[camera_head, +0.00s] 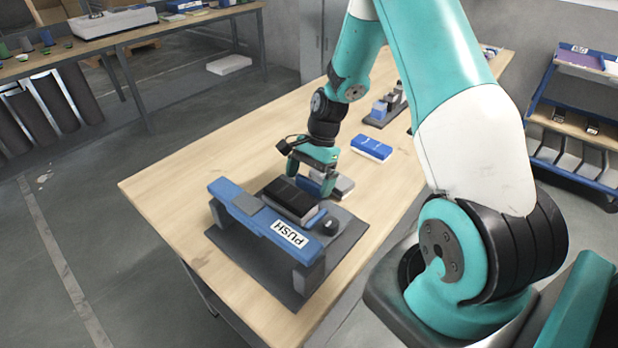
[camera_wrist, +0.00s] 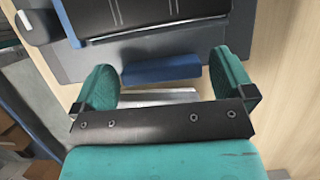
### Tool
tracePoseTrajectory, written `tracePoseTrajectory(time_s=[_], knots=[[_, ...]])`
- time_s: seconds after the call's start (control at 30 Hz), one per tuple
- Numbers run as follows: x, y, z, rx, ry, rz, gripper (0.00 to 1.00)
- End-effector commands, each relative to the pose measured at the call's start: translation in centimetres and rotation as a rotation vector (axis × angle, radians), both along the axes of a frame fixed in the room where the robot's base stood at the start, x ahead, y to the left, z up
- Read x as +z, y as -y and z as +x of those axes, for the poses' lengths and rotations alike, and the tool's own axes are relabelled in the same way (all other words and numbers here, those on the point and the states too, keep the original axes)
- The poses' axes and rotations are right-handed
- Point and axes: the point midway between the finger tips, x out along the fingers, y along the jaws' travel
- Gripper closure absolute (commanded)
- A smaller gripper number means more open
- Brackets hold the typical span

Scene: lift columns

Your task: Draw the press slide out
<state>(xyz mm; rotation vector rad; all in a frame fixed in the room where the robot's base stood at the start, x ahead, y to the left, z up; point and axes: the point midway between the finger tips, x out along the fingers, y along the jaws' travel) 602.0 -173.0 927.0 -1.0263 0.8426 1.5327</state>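The press has a blue top beam (camera_head: 263,215) with a PUSH label, standing on a dark grey base plate (camera_head: 255,262) on the table. Its black slide (camera_head: 290,198) lies behind the beam and fills the top of the wrist view (camera_wrist: 145,15). A blue bar handle (camera_wrist: 160,70) is at the slide's near edge in the wrist view. My gripper (camera_head: 311,178) is low at the slide's rear. Its teal fingers (camera_wrist: 163,68) are spread wide, one at each end of the blue bar. Whether they touch it, I cannot tell.
A light grey block (camera_head: 345,184) is beside my gripper; a blue-and-white box (camera_head: 371,148) lies further back on the wooden table (camera_head: 170,187). A dark tray with small blocks (camera_head: 388,107) is behind. The table's left part is clear.

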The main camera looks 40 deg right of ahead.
Motion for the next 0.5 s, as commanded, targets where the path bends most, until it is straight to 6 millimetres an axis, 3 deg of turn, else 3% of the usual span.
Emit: tracePoseTrajectory(time_s=[0.17, 0.27, 0.5], knots=[[0.5, 0.2, 0.1, 0.000, 0.001, 0.000, 0.00], [1.7, 0.7, 0.2, -0.001, 0.004, -0.001, 0.00], [7.0, 3.0, 0.7, -0.002, 0.006, -0.003, 0.00]])
